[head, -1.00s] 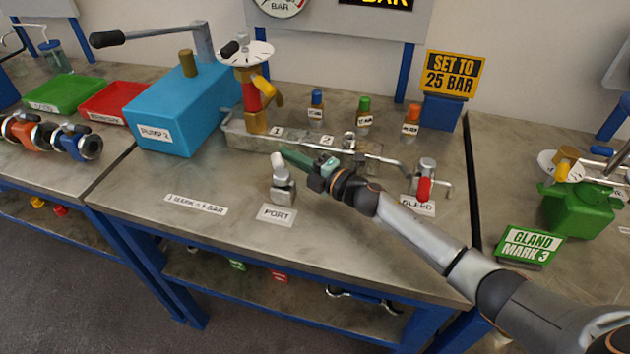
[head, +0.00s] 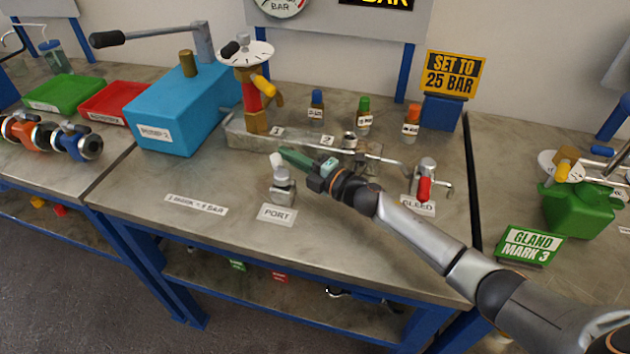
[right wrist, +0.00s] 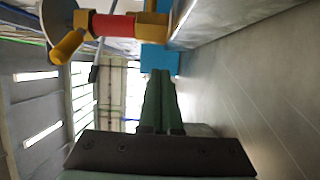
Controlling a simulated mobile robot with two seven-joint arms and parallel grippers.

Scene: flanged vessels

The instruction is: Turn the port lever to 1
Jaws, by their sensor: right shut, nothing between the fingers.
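The port lever (head: 277,161) is a pale handle on a small metal valve block (head: 283,189), standing behind the PORT label (head: 277,214) on the middle bench. My right gripper (head: 284,153) is shut and empty. Its green fingertips are just right of the lever's top in the head view; whether they touch it I cannot tell. In the right wrist view the closed green fingers (right wrist: 158,100) point toward the blue box (right wrist: 160,60), and the lever is not clearly seen. The digits 1 (head: 277,132) and 2 (head: 330,141) are on labels on the metal manifold behind. My left gripper is not in view.
The blue pump box (head: 180,110) stands at the back left. A yellow and red valve (head: 253,95) rises behind the gripper. Small capped bottles (head: 363,117) stand at the back. The red-handled bleed valve (head: 424,188) is right of my gripper.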

